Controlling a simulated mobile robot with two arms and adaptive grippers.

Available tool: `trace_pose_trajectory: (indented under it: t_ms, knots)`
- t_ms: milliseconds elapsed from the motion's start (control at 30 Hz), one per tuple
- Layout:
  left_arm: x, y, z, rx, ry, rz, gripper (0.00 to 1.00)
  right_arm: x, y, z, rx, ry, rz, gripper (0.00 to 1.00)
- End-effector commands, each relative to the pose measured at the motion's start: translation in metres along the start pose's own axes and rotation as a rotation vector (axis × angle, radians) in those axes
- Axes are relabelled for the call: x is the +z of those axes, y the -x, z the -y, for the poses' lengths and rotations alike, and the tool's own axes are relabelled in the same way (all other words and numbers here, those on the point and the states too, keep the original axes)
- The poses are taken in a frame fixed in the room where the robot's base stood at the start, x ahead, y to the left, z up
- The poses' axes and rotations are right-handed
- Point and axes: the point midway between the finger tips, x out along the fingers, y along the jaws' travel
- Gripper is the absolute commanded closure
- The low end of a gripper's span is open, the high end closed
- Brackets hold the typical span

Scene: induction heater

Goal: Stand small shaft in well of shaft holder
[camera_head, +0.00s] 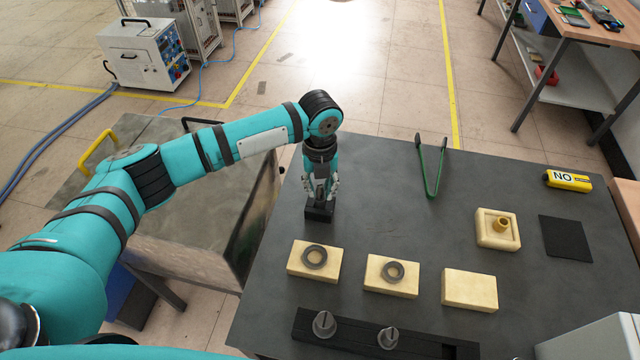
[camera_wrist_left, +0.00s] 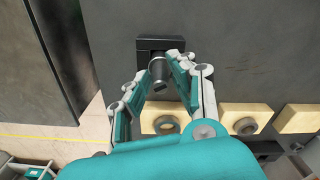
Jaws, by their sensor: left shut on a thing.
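My left gripper (camera_head: 320,188) points down over the black shaft holder (camera_head: 320,213) near the table's left edge. In the left wrist view its fingers (camera_wrist_left: 160,82) are closed around a small grey metal shaft (camera_wrist_left: 159,70) with a slotted end. The shaft looks upright. The shaft holder also shows in the left wrist view (camera_wrist_left: 160,43), just beyond the shaft. The shaft's lower end and the well are hidden, so I cannot tell whether the shaft is inside the well or just above it. My right gripper is not in view.
Cream blocks with dark rings (camera_head: 314,257) (camera_head: 392,272) and a bare cream block (camera_head: 470,290) lie nearer. A black rail (camera_head: 440,346) carries two grey slotted pieces (camera_head: 325,325) (camera_head: 388,337). Green tongs (camera_head: 431,168), a cream tray (camera_head: 484,232) and a yellow device (camera_head: 567,181) lie right.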

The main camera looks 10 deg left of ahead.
Motion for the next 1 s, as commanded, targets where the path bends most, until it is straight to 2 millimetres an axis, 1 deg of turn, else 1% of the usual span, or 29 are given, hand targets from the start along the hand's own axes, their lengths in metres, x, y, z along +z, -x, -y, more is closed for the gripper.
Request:
trace_pose_trajectory:
  t_ms: [433, 467, 633, 667, 833, 900, 1000]
  knots:
    - [0.000, -0.011, 0.000, -0.001, 0.000, 0.001, 1.00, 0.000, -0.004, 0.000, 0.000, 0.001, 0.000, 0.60]
    - [0.000, -0.011, 0.000, -0.001, 0.000, 0.001, 0.74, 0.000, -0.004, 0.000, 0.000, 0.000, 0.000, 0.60]
    - [0.000, -0.011, 0.000, -0.001, 0.000, 0.001, 0.52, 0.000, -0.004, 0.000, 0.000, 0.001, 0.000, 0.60]
    - [0.000, -0.011, 0.000, -0.001, 0.000, 0.001, 0.50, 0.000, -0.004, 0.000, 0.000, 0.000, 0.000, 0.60]
    - [0.000, -0.011, 0.000, -0.001, 0.000, 0.001, 0.50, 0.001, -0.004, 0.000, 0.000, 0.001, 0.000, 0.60]
    - [0.000, -0.011, 0.000, 0.000, 0.000, 0.000, 0.50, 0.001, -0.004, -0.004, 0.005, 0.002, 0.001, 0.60]
    - [0.000, -0.006, 0.000, -0.001, 0.000, 0.001, 0.50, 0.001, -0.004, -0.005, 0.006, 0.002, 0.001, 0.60]
